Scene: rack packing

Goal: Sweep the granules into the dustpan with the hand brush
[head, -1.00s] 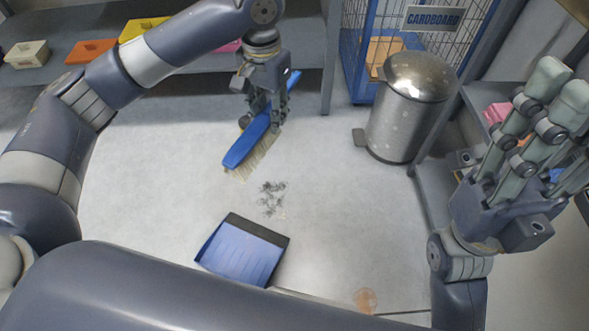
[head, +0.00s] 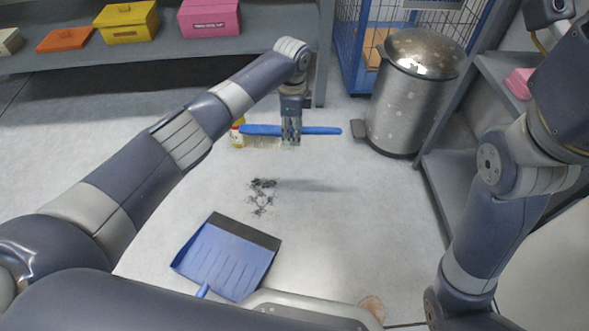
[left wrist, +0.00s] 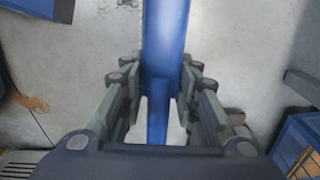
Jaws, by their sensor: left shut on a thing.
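My left gripper (head: 291,138) is shut on the blue hand brush (head: 320,131), which it holds level, crosswise, above the floor. The pale bristles (head: 262,142) hang down on the brush's left part. The left wrist view shows the blue brush (left wrist: 165,45) between my fingers. Dark granules (head: 262,195) lie in a small patch on the floor, nearer me than the brush and apart from it. The blue dustpan (head: 225,260) lies on the floor just below the granules, its dark lip toward them. My right arm is at the right; its gripper is out of the picture.
A metal pedal bin (head: 408,100) stands at the back right, before a blue wire cage (head: 352,50). A yellow bottle (head: 237,133) stands behind the brush's left end. Shelves hold yellow (head: 125,22) and pink (head: 210,18) boxes. Floor right of the granules is clear.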

